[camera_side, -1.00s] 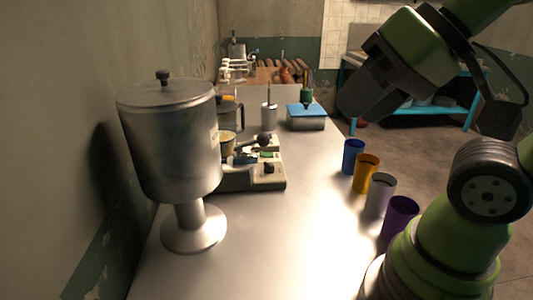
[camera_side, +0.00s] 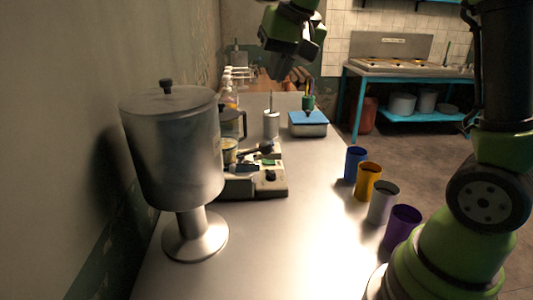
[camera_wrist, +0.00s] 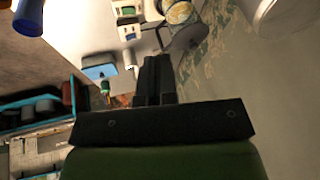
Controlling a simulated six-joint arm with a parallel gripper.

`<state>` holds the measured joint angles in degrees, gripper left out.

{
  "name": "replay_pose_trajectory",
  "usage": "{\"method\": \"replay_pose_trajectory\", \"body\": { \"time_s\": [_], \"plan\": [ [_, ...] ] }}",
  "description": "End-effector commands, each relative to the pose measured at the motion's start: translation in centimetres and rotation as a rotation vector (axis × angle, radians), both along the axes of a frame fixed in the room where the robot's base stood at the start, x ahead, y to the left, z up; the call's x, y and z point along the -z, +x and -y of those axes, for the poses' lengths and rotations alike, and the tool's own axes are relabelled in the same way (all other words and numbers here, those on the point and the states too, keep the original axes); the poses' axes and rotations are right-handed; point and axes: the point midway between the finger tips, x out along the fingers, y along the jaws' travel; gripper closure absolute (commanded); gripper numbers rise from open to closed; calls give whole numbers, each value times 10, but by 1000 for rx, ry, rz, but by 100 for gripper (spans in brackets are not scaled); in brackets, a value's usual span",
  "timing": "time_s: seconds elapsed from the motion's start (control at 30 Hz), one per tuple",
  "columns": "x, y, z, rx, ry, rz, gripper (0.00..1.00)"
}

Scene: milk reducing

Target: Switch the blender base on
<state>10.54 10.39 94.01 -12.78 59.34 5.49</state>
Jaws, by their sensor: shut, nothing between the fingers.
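A low beige appliance with a dark front knob (camera_side: 270,176), which I take to be the blender base, stands on the metal table right of the big steel tank. A dark-handled clear jug (camera_side: 232,124) stands behind it, partly hidden by the tank. Whether its switch is on or off is too small to tell. My gripper (camera_side: 285,72) hangs high above the far part of the table, well above and behind the appliance, touching nothing. In the wrist view its dark fingers (camera_wrist: 156,78) are together and empty. Pale appliances (camera_wrist: 129,28) show at the top there.
The steel tank (camera_side: 172,150) on its pedestal stands at the left near the wall. Blue, orange, grey and purple cups (camera_side: 403,224) line the table's right edge. A blue-topped box (camera_side: 308,123) and a white cylinder (camera_side: 271,125) stand farther back. The table's front middle is clear.

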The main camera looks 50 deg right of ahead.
Motion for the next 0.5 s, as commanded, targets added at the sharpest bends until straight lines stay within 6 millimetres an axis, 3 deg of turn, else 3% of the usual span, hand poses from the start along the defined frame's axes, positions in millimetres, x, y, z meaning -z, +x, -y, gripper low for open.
{"method": "replay_pose_trajectory", "body": {
  "time_s": [0.2,0.5],
  "plan": [
    [46,56,45,90,-23,-76,100],
    [115,95,95,187,-51,-151,100]
  ]
}}
